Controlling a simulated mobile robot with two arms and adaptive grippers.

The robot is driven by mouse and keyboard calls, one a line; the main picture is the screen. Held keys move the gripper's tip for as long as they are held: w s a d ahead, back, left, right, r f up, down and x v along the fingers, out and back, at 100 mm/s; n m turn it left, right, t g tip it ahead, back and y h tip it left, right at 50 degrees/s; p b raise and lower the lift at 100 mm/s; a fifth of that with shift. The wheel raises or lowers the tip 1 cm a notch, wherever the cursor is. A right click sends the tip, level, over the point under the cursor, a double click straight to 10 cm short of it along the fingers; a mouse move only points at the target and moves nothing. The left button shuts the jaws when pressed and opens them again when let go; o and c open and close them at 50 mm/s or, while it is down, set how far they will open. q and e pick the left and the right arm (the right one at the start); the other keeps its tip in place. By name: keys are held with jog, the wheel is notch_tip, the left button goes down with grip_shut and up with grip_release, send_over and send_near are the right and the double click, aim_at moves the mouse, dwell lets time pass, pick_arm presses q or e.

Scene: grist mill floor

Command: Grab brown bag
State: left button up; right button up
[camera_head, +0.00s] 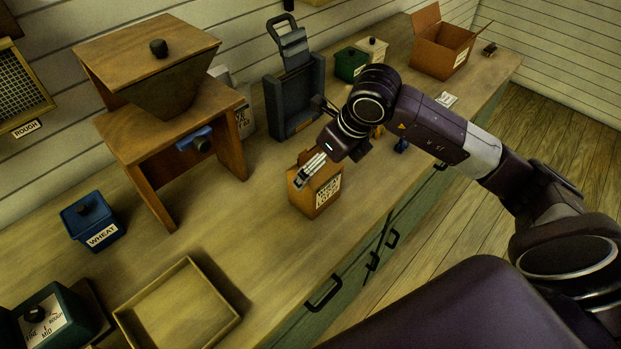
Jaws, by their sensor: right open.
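The brown bag (322,193) stands upright on the wooden bench, near its front edge, with a pale printed label on its front. My right gripper (307,174) is at the top of the bag, its fingers pointing down and left over the bag's upper edge. The gripper is open. Whether the fingers touch the bag or lie on either side of its top cannot be told. The gripper and wrist hide part of the bag's top. My left gripper is not in view.
Behind the bag stands a dark press-like device (294,97) with a raised handle. A wooden hopper stand (163,110), blue wheat box (94,222) and shallow wooden tray (178,312) are to the left. An open cardboard box (440,52) and green canister (350,65) stand farther back.

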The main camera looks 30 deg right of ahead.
jog(key=shift+p+x, duration=0.85)
jog(key=shift+x, duration=0.4)
jog(key=x, duration=0.2)
jog(key=shift+w+d+f+p, duration=0.15)
jog(key=shift+w+f+p, duration=0.1)
jog(key=shift+w+p, duration=0.1)
jog(key=shift+w+f, duration=0.1)
jog(key=shift+f, duration=0.35)
jog(key=c, duration=1.5)
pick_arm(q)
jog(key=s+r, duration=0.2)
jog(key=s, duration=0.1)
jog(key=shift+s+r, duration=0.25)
pick_arm(e)
jog(key=shift+w+r, duration=0.1)
jog(key=shift+c, duration=1.1)
